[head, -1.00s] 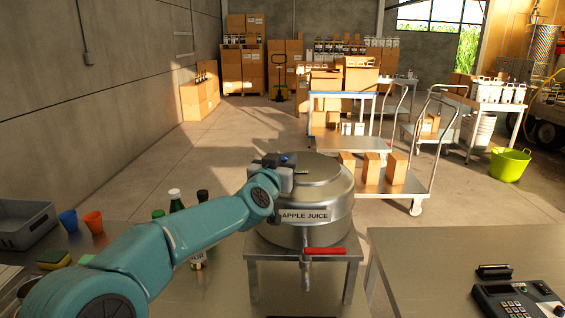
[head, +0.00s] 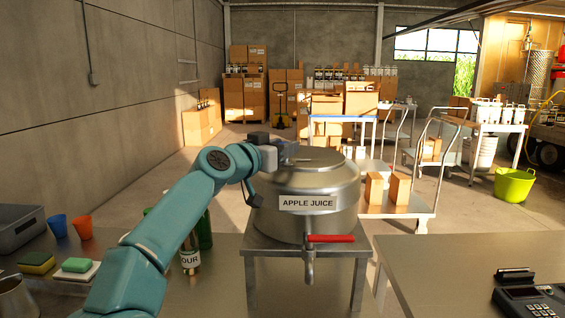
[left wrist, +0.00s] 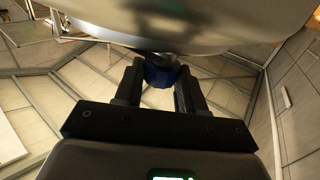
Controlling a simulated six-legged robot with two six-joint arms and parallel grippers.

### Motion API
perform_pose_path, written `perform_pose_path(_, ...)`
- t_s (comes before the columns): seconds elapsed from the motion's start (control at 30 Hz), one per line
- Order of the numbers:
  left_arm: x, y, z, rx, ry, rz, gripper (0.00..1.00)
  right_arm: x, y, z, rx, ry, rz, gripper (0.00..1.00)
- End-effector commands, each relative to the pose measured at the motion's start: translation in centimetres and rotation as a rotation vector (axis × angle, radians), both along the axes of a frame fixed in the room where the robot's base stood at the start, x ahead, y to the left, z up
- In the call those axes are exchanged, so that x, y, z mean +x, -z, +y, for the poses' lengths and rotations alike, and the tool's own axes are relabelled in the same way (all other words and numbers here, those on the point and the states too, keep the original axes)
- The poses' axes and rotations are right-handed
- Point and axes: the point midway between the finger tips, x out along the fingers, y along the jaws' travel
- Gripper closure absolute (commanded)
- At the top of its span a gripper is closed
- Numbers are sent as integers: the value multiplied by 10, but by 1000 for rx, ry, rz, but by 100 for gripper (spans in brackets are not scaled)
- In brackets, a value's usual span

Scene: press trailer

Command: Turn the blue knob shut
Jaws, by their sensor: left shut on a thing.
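The steel pot labelled APPLE JUICE (head: 325,225) stands on a small metal stand in the middle of the head view. The blue knob (head: 291,148) shows only as a small patch at the pot's upper left, mostly hidden by my left gripper (head: 286,153). In the left wrist view the blue knob (left wrist: 161,75) sits between the two dark fingers of my left gripper (left wrist: 158,82), below the pot's blurred metal body (left wrist: 190,30). The left gripper is shut on the knob. My right gripper is in neither view.
A red-handled tap (head: 330,239) is on the pot's front. Green bottles (head: 204,232) stand behind my left forearm. A counter with a card terminal (head: 525,300) is at the right. Carts with boxes (head: 398,187) stand behind the pot.

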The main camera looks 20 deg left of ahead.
Motion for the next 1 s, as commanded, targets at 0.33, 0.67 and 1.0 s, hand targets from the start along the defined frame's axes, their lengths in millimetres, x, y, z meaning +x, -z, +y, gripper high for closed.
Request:
perform_pose_path(0.33,1,-2,3,1,141,4,91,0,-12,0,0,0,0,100)
perform_pose_path(0.67,1,-1,3,1,208,3,91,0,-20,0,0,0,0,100)
perform_pose_path(1.0,1,0,3,0,213,3,91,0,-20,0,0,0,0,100)
